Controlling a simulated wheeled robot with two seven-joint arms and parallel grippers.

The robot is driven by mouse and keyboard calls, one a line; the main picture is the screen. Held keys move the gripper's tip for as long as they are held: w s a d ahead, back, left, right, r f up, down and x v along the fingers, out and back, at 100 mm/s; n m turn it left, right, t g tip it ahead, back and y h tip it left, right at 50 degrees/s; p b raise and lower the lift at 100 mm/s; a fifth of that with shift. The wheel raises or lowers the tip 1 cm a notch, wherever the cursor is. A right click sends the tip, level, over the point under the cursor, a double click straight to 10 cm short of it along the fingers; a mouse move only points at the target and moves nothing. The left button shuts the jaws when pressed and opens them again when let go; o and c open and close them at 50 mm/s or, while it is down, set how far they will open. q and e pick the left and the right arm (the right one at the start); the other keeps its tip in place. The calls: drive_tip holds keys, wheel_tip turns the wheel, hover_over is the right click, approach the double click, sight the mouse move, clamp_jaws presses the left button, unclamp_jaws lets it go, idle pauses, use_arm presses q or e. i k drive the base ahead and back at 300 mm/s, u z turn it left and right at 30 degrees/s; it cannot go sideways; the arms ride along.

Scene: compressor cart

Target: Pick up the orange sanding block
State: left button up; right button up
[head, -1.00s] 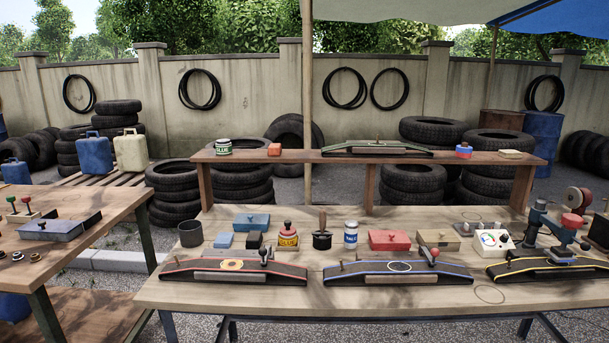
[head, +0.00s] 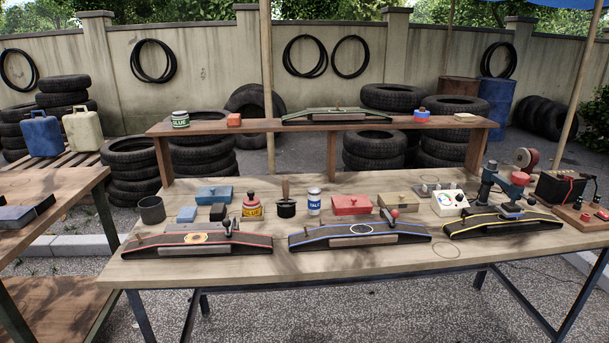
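A small orange block (head: 234,120), which looks like the sanding block, sits on the raised wooden shelf (head: 265,127) at the back of the workbench. It is near the shelf's left end, just right of a white and green glue tin (head: 180,119). Nothing covers it. Neither of my grippers is in view.
A second table (head: 60,185) is at the left. The bench's front strip is mostly clear.

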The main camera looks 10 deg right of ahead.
sight(233, 120)
drive_tip(key=u, duration=2.4)
drive_tip(key=i, duration=1.35)
drive_tip(key=z, duration=3.35)
